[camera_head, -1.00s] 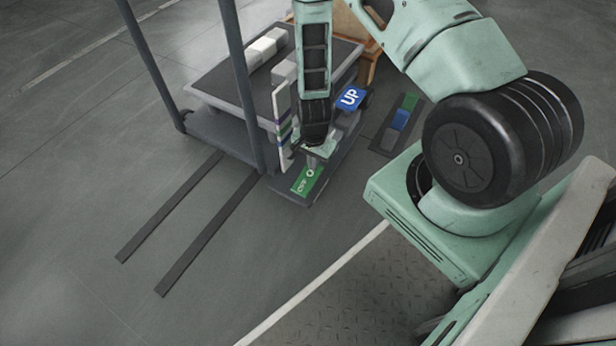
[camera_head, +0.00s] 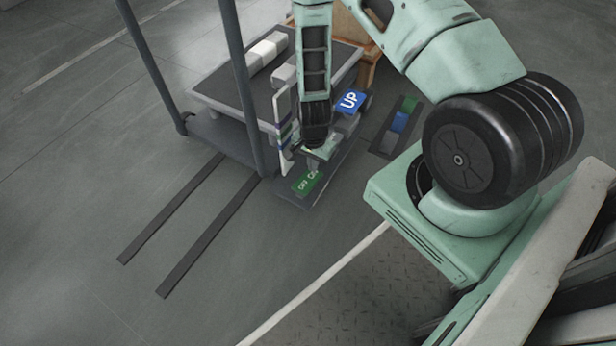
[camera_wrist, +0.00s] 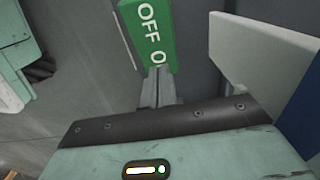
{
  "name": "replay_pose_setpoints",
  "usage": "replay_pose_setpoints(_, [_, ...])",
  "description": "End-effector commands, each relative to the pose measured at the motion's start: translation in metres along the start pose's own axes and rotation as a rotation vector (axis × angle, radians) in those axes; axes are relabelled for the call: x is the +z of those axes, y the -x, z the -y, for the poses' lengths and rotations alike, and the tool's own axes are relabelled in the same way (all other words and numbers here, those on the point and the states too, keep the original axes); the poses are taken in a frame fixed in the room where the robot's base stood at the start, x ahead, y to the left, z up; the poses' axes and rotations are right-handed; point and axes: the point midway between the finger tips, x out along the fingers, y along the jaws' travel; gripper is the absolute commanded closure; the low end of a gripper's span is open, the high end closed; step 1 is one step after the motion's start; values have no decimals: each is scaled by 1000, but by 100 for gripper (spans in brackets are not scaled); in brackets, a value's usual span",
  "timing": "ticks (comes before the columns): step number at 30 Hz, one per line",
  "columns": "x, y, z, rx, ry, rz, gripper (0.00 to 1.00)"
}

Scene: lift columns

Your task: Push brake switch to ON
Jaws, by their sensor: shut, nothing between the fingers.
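The brake switch is a green plate (camera_head: 307,185) with white lettering, on the low grey base at the front of the lift. In the wrist view the green plate (camera_wrist: 152,30) shows OFF and an O. My gripper (camera_head: 314,165) points down at the ON end of the plate. In the wrist view its fingers (camera_wrist: 158,75) are together and empty, with the tips at the plate's edge beside the O. They hide the rest of ON. I cannot tell whether the tips touch the plate.
A blue UP plate (camera_head: 350,100) stands behind my gripper. A white upright panel (camera_head: 285,125) with coloured bands stands close on its left. Two dark posts (camera_head: 240,80) rise from the lift. A floor panel (camera_head: 400,122) lies to the right. Open floor lies in front.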

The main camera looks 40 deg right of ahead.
Motion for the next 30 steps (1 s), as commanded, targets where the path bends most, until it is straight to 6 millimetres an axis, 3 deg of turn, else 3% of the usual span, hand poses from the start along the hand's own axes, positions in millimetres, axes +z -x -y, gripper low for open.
replay_pose_setpoints(18, [0, 52, 0, 0, -1, 0, 100])
replay_pose_setpoints(30, [0, 54, 0, 0, -1, 0, 100])
